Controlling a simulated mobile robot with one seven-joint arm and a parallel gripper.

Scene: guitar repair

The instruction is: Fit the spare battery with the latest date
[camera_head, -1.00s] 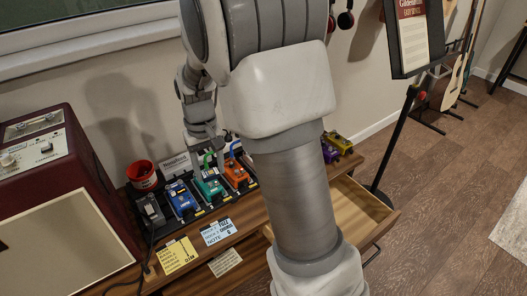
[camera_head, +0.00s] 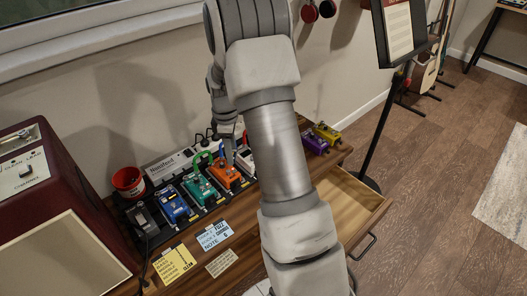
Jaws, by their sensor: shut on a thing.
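My gripper (camera_head: 229,160) points down at the orange pedal (camera_head: 224,174) on the pedalboard behind the bench front. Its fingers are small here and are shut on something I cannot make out. I cannot tell whether they touch the orange pedal. A green pedal (camera_head: 199,187) with a green looped cable is just left of it, and a blue pedal (camera_head: 173,205) is further left. A white pedal (camera_head: 246,161) stands to the right, partly behind my arm. No battery or date can be made out.
A drawer (camera_head: 345,196) stands open at the right; its visible floor looks bare. Yellow (camera_head: 174,264) and blue (camera_head: 214,235) notes lie at the front edge. A red cup (camera_head: 127,182) and a dark red amplifier (camera_head: 40,225) are left. Purple (camera_head: 314,142) and yellow pedals (camera_head: 327,133) stand right.

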